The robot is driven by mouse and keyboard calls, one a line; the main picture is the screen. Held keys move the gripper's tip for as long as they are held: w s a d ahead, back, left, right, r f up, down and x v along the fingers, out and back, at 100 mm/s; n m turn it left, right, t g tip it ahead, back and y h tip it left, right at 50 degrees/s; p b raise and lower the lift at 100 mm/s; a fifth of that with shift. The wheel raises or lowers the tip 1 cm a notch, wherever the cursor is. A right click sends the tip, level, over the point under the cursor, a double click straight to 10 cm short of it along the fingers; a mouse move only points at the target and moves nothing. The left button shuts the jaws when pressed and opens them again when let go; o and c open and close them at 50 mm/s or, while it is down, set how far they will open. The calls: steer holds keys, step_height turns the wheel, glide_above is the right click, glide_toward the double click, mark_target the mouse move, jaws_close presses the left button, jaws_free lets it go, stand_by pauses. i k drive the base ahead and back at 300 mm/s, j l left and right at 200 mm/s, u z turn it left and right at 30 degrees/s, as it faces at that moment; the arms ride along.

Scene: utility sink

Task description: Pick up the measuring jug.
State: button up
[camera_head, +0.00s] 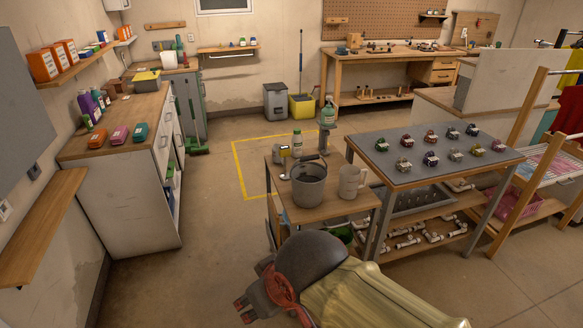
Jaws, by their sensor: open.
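The measuring jug (350,183) is a pale beige-grey jug with a handle on its right side. It stands upright at the right front of a small wooden-topped table (325,213). A dark grey bucket (309,187) stands just left of it. My gripper (240,309) is low in the view, in front of the table and to the left of the jug, well apart from it. Its dark, red-marked fingers are open, with nothing seen between them. My arm hides part of the table's lower front.
A grey-topped table (390,172) with several small items adjoins on the right. The floor (190,225) to the left is clear, up to the white cabinet (110,205).

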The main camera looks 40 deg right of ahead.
mark_target(349, 174)
steer(key=z, duration=1.6)
steer(key=i+l+u, duration=0.1)
steer(key=u, duration=0.6)
steer(key=i+l+u, duration=0.25)
steer(key=i+l, duration=0.15)
steer(key=l, duration=0.25)
steer(key=i+l+u, duration=0.15)
steer(key=l, duration=0.2)
steer(key=i+l+u, duration=0.15)
steer(key=l, duration=0.2)
steer(key=i+l+u, duration=0.15)
steer(key=l, duration=0.25)
steer(key=i+l, duration=0.1)
steer(key=l, duration=0.2)
steer(key=i+l, duration=0.1)
steer(key=l, duration=0.25)
